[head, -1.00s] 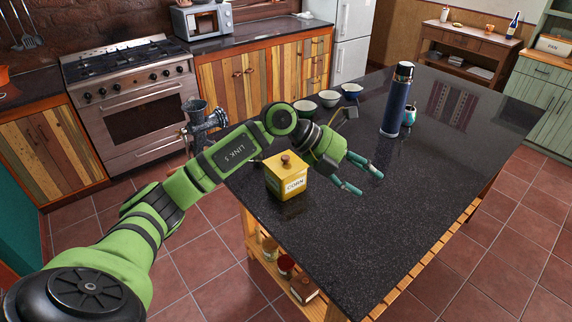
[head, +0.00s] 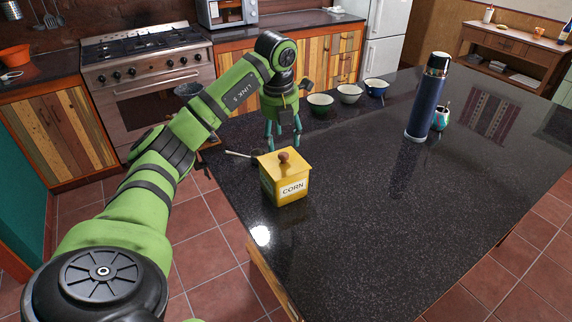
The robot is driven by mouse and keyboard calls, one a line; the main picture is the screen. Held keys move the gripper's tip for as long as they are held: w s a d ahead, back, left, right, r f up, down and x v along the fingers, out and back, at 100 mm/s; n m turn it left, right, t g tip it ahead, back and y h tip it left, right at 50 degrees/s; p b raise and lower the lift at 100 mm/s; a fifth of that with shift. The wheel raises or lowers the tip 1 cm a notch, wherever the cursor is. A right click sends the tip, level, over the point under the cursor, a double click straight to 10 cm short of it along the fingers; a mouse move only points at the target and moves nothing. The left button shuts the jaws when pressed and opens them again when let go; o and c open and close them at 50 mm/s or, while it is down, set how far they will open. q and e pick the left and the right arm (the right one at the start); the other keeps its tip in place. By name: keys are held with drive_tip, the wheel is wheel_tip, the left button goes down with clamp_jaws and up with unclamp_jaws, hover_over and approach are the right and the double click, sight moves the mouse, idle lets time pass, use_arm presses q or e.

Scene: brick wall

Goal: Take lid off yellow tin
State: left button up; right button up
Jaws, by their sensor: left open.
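The yellow tin (head: 285,187), labelled CORN, stands upright on the dark speckled counter. Its yellow lid (head: 268,157) with a brown round knob (head: 283,156) sits on top. My left gripper (head: 283,143) points downward just behind the tin, with its teal fingers apart and nothing seen between them. The fingertips are partly close to the lid's far edge in the picture; I cannot tell whether they touch it. My right gripper is not in the head view.
A spoon-like utensil (head: 238,154) lies left of the tin. Several bowls (head: 349,94) stand behind, to the right. A tall blue flask (head: 424,105) and a small teal cup (head: 440,118) stand farther right. The counter's (head: 400,220) front and right are clear.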

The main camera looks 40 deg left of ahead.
sight(283, 154)
use_arm(q)
drive_tip(key=shift+w+f+p, duration=0.2)
drive_tip(key=shift+f+p, duration=0.3)
drive_tip(key=shift+f, duration=0.35)
drive_tip(key=f, duration=0.1)
drive_tip(key=f+p, duration=0.1)
drive_tip(key=f, duration=0.2)
drive_tip(key=shift+w+a+p, duration=0.2)
drive_tip(key=shift+w+p, duration=0.05)
drive_tip(key=shift+p, duration=0.05)
drive_tip(key=shift+f, duration=0.1)
drive_tip(key=shift+c, duration=0.8)
clamp_jaws()
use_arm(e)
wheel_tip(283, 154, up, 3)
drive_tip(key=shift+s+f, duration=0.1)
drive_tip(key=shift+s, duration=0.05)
